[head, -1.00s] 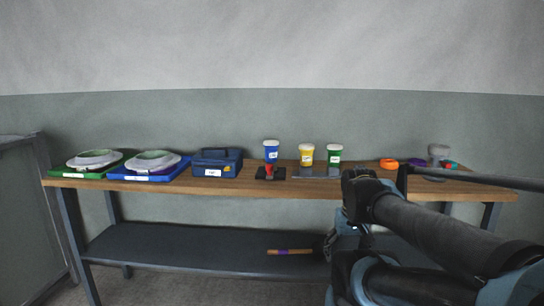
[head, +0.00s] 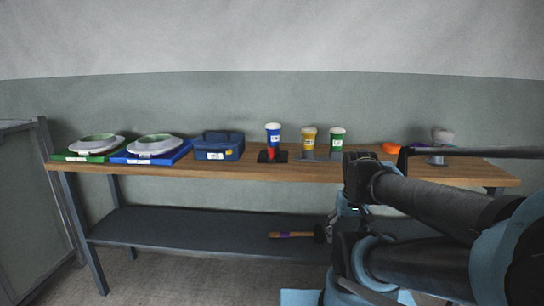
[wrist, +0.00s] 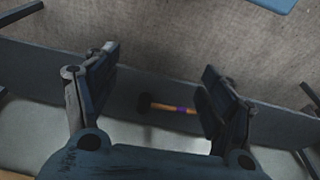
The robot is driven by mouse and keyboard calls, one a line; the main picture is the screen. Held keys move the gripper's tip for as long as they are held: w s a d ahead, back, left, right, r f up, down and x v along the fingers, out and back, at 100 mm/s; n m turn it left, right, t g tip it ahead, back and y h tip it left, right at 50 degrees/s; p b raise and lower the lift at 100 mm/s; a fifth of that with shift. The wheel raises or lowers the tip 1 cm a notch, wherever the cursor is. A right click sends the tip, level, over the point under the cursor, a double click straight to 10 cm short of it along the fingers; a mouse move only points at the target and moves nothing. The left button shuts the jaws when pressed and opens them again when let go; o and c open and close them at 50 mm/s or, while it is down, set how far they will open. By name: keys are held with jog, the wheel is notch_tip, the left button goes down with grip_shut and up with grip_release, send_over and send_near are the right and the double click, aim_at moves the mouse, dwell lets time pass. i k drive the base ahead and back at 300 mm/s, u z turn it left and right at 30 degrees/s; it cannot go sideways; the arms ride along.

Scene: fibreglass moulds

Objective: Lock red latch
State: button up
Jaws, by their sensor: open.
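A small red part (head: 271,155), likely the latch, sits on a black base (head: 281,157) on the bench top. The red part is not in the wrist view.
A blue case (head: 217,146) and two trays with moulds stand left. An orange ring (head: 391,148) lies right. A hammer (head: 290,234) lies on the lower shelf (head: 180,235).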

aim_at(271, 151)
jog(key=u, duration=1.25)
jog(key=k, duration=1.4)
jog(key=z, duration=1.2)
jog(key=i, duration=1)
jog(key=u, duration=0.05)
